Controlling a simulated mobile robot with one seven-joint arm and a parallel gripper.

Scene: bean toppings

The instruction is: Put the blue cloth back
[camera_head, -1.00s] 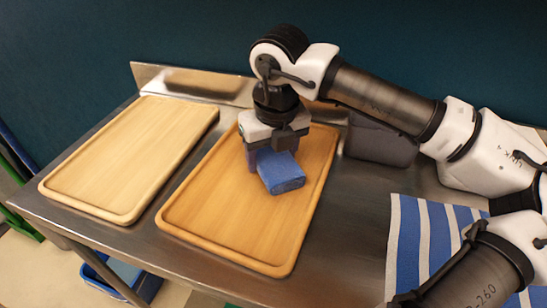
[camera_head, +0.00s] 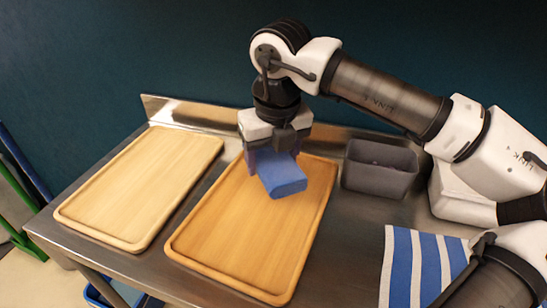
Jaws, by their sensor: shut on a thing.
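The blue cloth (camera_head: 282,178) is a small folded block. My gripper (camera_head: 272,160) is shut on it and holds it over the far part of the right wooden board (camera_head: 235,245). The gripper points down and its fingertips are partly hidden by the cloth. The cloth seems a little above the board, but the exact gap cannot be told.
A lighter wooden board (camera_head: 135,190) lies to the left. A grey bin (camera_head: 380,168) stands right of the right board, below my arm. A blue-and-white striped cloth (camera_head: 418,265) lies at the lower right. Bare metal counter (camera_head: 345,240) shows between them.

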